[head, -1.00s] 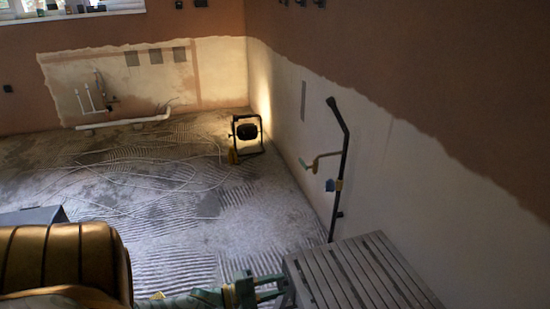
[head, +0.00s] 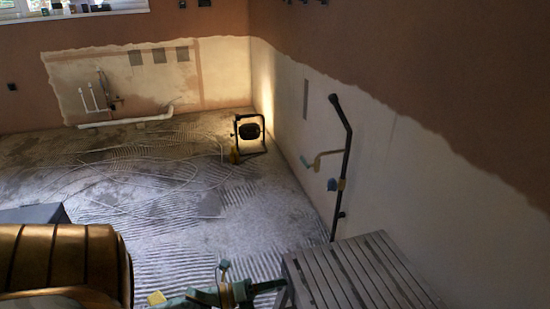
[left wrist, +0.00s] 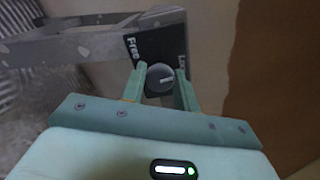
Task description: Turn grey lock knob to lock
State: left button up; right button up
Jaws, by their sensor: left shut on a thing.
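The grey lock knob (left wrist: 160,79) is round, with a pale pointer line, and sits on a black plate (left wrist: 152,46). The plate reads "Free" on the left and what looks like "Lock" on the right. The pointer line lies nearly level, tilted a little up to the right. My left gripper (left wrist: 160,88) has its two green fingers on either side of the knob and is shut on it. In the head view my left gripper (head: 272,286) is at the left side of the grey slatted bench (head: 358,270); the knob is hidden there. My right gripper is out of view.
A black rail (head: 346,160) with a cream crank-like arm stands along the right wall. A lit work lamp (head: 250,132) stands on the floor by the far corner. White cables lie on the ridged floor, which has free room left of the bench.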

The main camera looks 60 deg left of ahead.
pick_arm(q)
jog(key=shift+s+f+m, duration=0.1)
jog(key=shift+f+m, duration=0.05)
jog(key=shift+m, duration=0.75)
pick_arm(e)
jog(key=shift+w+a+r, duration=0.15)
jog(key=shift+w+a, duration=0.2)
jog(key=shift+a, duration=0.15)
pick_arm(q)
jog(key=shift+d, duration=0.1)
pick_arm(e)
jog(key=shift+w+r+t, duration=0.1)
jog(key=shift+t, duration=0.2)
pick_arm(q)
jog(key=o, duration=1)
jog(key=shift+c, duration=0.2)
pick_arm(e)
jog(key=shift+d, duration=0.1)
